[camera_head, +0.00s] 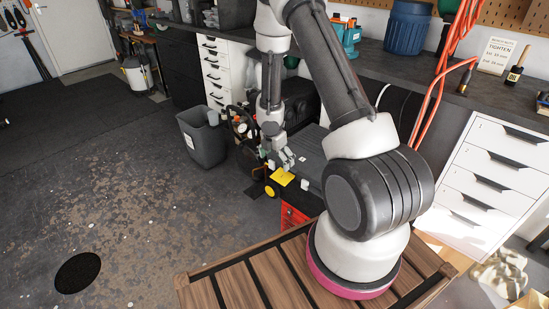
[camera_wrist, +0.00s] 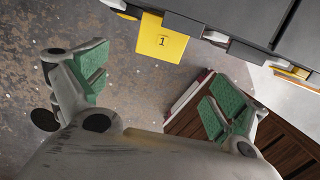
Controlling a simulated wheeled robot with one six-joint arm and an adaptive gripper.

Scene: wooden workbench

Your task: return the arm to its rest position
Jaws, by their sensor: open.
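My arm stretches up from its pink-ringed base on the slatted wooden top and bends down beyond it. My gripper (camera_head: 279,158) hangs near a black case with a yellow tag, away from the wooden top. In the wrist view my gripper (camera_wrist: 160,95) is open, with its green-padded fingers wide apart and nothing between them. The yellow tag (camera_wrist: 161,40), marked 1, shows beyond the fingers; it also shows in the head view (camera_head: 282,177). Whether the fingers touch the case cannot be told.
The slatted wooden top (camera_head: 235,285) lies in front. A grey bin (camera_head: 203,138) stands left of the gripper. White drawers (camera_head: 487,170) and a dark counter (camera_head: 440,82) with a blue barrel (camera_head: 407,28) are at right. An orange hose (camera_head: 440,90) hangs close to my arm. The floor at left is mostly clear.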

